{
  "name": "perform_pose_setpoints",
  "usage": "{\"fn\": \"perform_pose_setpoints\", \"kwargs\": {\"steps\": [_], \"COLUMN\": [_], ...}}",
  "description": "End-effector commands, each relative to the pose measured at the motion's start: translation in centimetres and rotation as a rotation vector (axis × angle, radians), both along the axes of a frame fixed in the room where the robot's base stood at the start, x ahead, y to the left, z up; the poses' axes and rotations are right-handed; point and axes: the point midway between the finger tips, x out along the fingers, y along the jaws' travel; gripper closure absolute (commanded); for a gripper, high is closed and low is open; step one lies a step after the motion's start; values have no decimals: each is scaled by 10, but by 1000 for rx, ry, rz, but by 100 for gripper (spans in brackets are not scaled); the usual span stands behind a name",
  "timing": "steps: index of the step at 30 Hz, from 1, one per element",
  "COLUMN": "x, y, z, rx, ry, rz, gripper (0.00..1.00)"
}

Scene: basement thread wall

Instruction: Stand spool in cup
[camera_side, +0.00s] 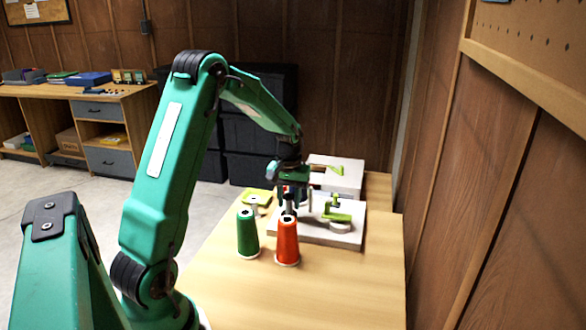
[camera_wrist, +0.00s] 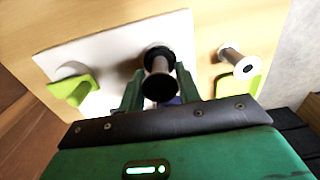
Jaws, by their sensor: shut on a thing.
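My gripper (camera_side: 293,200) points down over the white board (camera_side: 262,230) and is shut on a spool with dark round ends and a paler shank (camera_wrist: 160,66). In the wrist view the spool stands end-on between the two green fingers. Its far end lies over the white board; I cannot tell whether it touches. A dark ring around that far end may be the cup's rim, but I cannot tell them apart. In the side view the held spool is partly hidden behind the orange cone.
A green thread cone (camera_side: 247,234) and an orange thread cone (camera_side: 287,241) stand in front of the board. A lime-green fitting with a white disc (camera_side: 340,226) is on the board's right. A pale metal spool (camera_wrist: 238,60) stands by a lime-green piece. The front table is clear.

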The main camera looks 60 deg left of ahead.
Motion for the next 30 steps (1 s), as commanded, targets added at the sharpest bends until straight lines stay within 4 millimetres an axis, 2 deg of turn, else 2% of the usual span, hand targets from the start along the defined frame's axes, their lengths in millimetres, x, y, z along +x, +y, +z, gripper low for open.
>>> {"fn": "perform_pose_setpoints", "kwargs": {"steps": [13, 24, 25, 27, 28, 30], "x": [0, 0, 0, 0, 0, 0], "y": [0, 0, 0, 0, 0, 0], "z": [-13, -14, -14, -14, -14, -14], "rx": [-1, 0, 0, 0, 0, 0], "ry": [1, 0, 0, 0, 0, 0], "rz": [0, 0, 0, 0, 0, 0], "gripper": [80, 80, 61, 47, 41, 41]}}
